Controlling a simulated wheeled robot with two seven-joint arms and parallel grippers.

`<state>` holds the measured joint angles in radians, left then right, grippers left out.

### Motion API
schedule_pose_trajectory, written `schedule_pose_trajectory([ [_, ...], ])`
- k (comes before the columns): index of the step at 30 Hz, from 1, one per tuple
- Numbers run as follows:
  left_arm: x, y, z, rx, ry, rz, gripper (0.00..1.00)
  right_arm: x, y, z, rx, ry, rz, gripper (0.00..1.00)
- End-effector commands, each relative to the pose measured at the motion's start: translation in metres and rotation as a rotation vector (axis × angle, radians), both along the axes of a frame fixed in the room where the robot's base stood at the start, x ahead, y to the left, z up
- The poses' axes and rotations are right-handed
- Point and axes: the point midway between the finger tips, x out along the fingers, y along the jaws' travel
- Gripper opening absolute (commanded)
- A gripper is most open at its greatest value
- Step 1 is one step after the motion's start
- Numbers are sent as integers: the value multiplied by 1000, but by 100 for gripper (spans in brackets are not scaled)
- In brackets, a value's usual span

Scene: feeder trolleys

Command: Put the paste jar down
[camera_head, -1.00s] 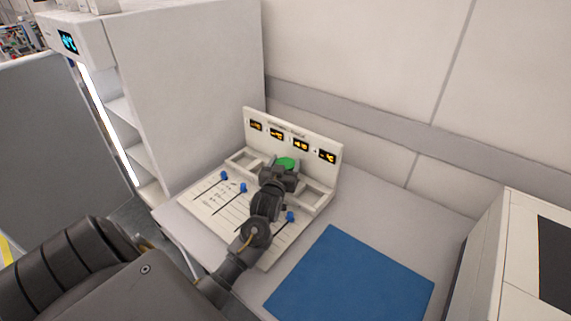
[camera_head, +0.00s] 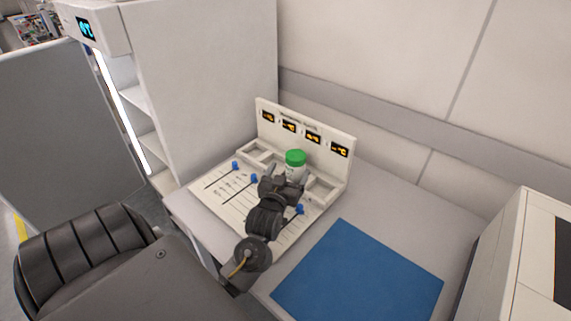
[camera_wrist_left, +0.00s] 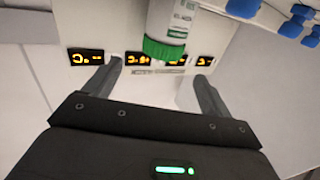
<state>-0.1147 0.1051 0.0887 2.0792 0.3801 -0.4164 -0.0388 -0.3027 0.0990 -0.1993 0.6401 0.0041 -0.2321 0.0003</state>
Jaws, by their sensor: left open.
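The paste jar (camera_head: 294,167), white with a green lid, stands upright in the row of pockets of the white station (camera_head: 229,203). It appears to be in the third pocket from the left; its base is hidden. My left gripper (camera_head: 286,179) is open, just in front of the jar, its fingers pointing towards it. In the left wrist view the jar (camera_wrist_left: 181,20) shows upside down, beyond the open, empty fingers (camera_wrist_left: 157,72). My right gripper is not in view.
Blue sliders (camera_head: 253,179) stand on the station's front panel, close to my left arm. A blue mat (camera_head: 358,277) lies on the table to the right, clear. A white shelved cabinet (camera_head: 205,85) stands at left and a white machine (camera_head: 505,260) at right.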

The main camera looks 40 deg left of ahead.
Motion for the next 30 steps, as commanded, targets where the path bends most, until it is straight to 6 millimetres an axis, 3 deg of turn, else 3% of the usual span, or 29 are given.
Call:
schedule_pose_trajectory([
  [3, -16, -8, -1, -2, 0, 0, 84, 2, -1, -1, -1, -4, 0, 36],
  [9, -28, -13, 0, 0, -1, 1, 84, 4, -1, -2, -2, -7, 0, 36],
  [26, -29, -13, 1, 0, -1, 1, 84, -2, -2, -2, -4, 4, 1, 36],
  [30, -29, -13, 12, 0, -1, 1, 84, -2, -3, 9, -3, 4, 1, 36],
])
